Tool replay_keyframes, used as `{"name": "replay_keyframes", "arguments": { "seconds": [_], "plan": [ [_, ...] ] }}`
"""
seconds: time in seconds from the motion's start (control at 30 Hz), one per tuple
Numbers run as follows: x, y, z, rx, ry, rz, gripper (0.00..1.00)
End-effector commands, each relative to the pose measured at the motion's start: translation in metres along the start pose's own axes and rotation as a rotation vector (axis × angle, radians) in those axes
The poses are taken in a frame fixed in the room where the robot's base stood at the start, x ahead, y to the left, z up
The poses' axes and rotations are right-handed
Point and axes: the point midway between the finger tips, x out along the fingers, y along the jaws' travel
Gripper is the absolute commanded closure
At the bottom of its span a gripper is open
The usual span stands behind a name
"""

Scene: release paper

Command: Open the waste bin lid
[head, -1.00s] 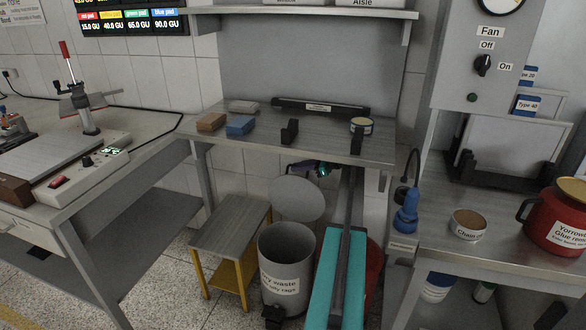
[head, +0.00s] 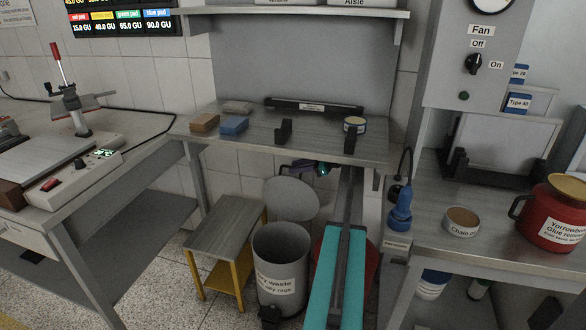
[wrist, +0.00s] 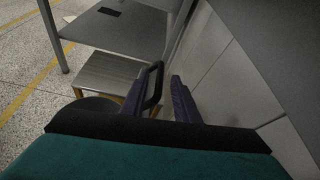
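The grey waste bin (head: 281,268) stands on the floor under the middle bench, with a label on its front. Its round grey lid (head: 291,199) is raised and tilted back behind the rim, so the bin's mouth shows open. My gripper (head: 288,168) is under the bench top, just above and behind the lid, with no clear contact. In the wrist view my gripper's two purple fingers (wrist: 160,97) stand apart. A dark loop (wrist: 155,84) shows by the left finger; I cannot tell what it is or whether it touches. The lid is not clearly visible there.
A small yellow-legged stool (head: 226,235) stands left of the bin. A red container (head: 371,268) is partly hidden behind my teal arm. The bench top (head: 250,150) is close above my gripper. Open floor (head: 165,270) lies left of the stool.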

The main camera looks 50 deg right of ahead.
Motion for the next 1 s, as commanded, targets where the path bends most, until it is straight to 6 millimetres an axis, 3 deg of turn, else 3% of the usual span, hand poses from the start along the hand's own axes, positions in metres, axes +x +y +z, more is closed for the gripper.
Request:
{"name": "replay_keyframes", "arguments": {
  "seconds": [0.33,1.0],
  "plan": [
    [-0.039,0.000,0.000,0.000,0.001,0.001,0.72],
    [-0.041,0.000,0.001,-0.002,0.000,0.002,0.72]
  ]
}}
